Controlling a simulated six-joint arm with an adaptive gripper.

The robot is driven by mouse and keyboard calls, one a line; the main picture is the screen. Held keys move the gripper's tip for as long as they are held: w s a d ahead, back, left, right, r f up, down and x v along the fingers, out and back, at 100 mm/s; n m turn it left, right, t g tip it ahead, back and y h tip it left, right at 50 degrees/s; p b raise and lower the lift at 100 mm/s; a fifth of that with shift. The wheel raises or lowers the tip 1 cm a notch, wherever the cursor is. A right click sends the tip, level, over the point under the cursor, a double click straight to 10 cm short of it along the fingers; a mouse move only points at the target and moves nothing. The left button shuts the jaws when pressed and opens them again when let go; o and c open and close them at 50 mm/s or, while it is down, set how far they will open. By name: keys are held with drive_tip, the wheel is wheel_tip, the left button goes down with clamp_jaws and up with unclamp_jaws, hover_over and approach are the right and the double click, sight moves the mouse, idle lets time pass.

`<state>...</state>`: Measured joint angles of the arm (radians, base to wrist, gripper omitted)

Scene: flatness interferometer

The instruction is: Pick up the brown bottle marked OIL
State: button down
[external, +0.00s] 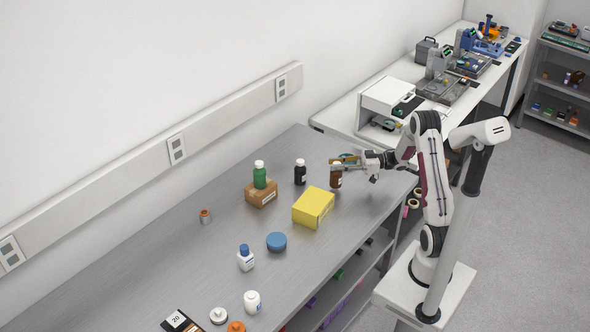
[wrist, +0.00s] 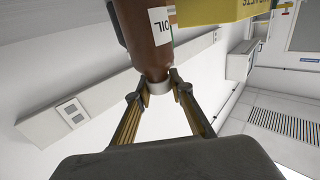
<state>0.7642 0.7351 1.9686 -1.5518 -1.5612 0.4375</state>
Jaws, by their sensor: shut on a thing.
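The brown bottle marked OIL (wrist: 147,40) shows in the wrist view with its white label and pale cap end between the fingertips. My gripper (wrist: 160,88) is shut on it near the cap. In the external view the brown bottle (external: 336,179) is at the right part of the grey bench, just right of the yellow box, and my gripper (external: 336,164) reaches it from the right. The bottle looks upright there. I cannot tell whether its base touches the bench.
A yellow box (external: 313,207) is close to the bottle's left. A black bottle (external: 300,172) stands behind it. A blue round lid (external: 277,241) and white bottles (external: 246,259) are nearer the front. A white instrument (external: 388,103) stands behind.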

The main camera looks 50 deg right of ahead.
drive_tip(key=shift+r, duration=4)
